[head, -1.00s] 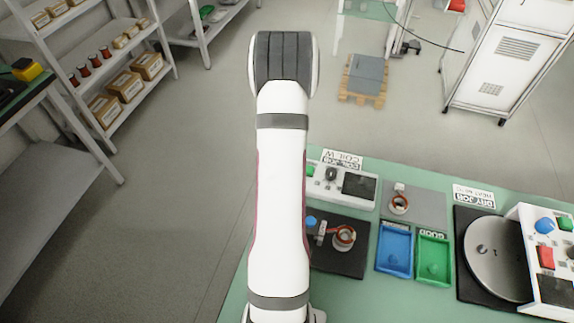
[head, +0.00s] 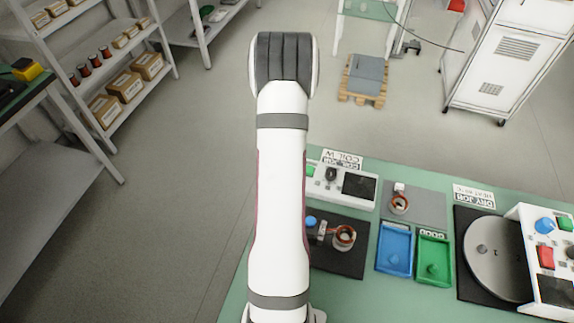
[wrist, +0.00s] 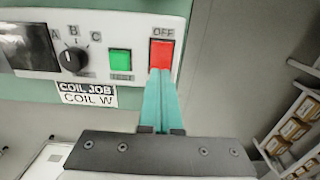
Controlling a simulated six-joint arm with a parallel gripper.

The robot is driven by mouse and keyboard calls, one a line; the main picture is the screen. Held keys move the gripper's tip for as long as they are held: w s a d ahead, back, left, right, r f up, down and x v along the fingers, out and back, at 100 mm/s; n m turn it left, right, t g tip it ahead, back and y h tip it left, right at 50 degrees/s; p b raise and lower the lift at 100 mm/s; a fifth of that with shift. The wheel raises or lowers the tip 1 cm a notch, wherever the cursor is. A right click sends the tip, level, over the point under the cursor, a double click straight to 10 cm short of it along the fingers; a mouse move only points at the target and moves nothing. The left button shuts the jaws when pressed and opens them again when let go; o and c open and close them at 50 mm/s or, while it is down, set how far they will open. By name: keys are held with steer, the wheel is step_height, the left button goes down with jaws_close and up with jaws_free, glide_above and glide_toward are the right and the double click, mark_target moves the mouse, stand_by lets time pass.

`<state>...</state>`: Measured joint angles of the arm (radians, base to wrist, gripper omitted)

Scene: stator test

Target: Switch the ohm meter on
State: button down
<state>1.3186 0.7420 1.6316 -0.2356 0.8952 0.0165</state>
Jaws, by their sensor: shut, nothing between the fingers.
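A white control box (head: 345,197) with a dark display (head: 359,186), a black knob (head: 331,174) and a green button (head: 311,170) stands on the green bench; I take it as the ohm meter, though no such name is readable. In the wrist view it shows a knob (wrist: 75,60) marked A, B, C, a green button (wrist: 120,63) with a blurred label, and a red button (wrist: 161,53) marked OFF. My gripper (wrist: 160,74) is shut and empty, its teal fingertips overlapping the red button's lower edge; touching or apart, I cannot tell. In the head view my arm hides the gripper.
A sign reading COIL JOB, COIL W (wrist: 87,94) is beside the box. A dark mat (head: 345,262) holds a copper-wound ring (head: 344,238) and a blue button (head: 311,221). Blue (head: 394,273) and green (head: 434,282) trays and a turntable (head: 490,275) stand further right.

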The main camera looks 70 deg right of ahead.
steer(key=shift+f, duration=0.75)
stand_by(0.3)
steer(key=shift+r, duration=3.5)
steer(key=w+a+r+n, duration=0.3)
steer(key=w+a+r, duration=0.3)
steer(key=w+a, duration=0.35)
steer(key=w+a+r+n, duration=0.2)
steer(key=a, duration=0.7)
steer(key=w+a+r+n, duration=0.1)
steer(key=w+a+r, duration=0.15)
steer(key=a, duration=0.55)
steer(key=s+a+n+y, duration=0.1)
steer(key=s+a+n, duration=0.2)
steer(key=s+a, duration=0.3)
steer(key=s+a+n, duration=0.3)
steer(key=s+a, duration=0.3)
steer(key=a, duration=0.7)
steer(key=shift+a+r+y, duration=0.15)
steer(key=shift+a+y, duration=0.2)
steer(key=shift+y, duration=0.05)
